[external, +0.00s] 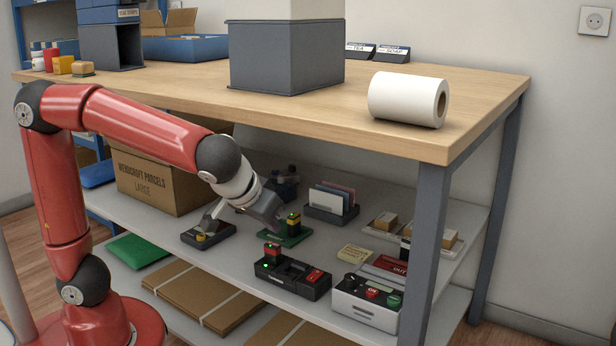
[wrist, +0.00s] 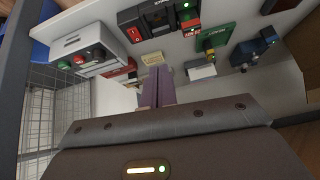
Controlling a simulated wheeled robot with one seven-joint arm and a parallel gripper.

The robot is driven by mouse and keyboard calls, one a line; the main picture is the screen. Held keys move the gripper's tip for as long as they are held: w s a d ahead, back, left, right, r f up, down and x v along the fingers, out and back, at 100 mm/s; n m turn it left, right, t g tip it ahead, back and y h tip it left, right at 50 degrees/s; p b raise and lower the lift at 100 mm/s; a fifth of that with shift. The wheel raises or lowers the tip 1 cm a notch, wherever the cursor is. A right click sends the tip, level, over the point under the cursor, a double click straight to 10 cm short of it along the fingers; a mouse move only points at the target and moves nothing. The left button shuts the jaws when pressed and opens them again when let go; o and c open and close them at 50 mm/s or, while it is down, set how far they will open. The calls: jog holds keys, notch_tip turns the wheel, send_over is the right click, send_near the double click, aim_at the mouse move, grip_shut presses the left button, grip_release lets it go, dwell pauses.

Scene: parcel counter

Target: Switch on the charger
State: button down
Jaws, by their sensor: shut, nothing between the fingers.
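The charger appears to be the black unit (external: 292,276) at the front of the middle shelf. It has dark slots, a red rocker switch (external: 316,275) at its right end, and a red-and-black block standing in its left end beside a small green light. I cannot tell which way the rocker is tipped. In the wrist view the black unit (wrist: 160,18) is at the top, with its red rocker (wrist: 133,33) on the left. My gripper (external: 272,215) is shut and empty, above the shelf, behind and left of the unit. Its purple-grey fingers (wrist: 158,72) show below the unit, apart from it.
A white box with coloured buttons (external: 367,300) stands right of the charger, near the table leg (external: 424,250). A green base with a block (external: 290,232) is behind the charger. A black lever device (external: 208,236) is to the left. The wooden tabletop (external: 300,115) hangs overhead.

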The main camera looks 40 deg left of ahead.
jog(key=w+a+r+m+p, duration=0.1)
jog(key=w+a, duration=0.1)
jog(key=a, duration=0.7)
jog(key=w+a+r+m+p, duration=0.1)
jog(key=a+r+p, duration=0.1)
jog(key=a, duration=0.8)
jog(key=s+a+n+g+p, duration=0.1)
jog(key=s+a+n+p, duration=0.1)
jog(key=s+a, duration=0.5)
jog(key=a, duration=0.5)
jog(key=shift+s+f+n+g+p, duration=0.3)
jog(key=shift+n+p, duration=0.05)
jog(key=shift+n, duration=0.05)
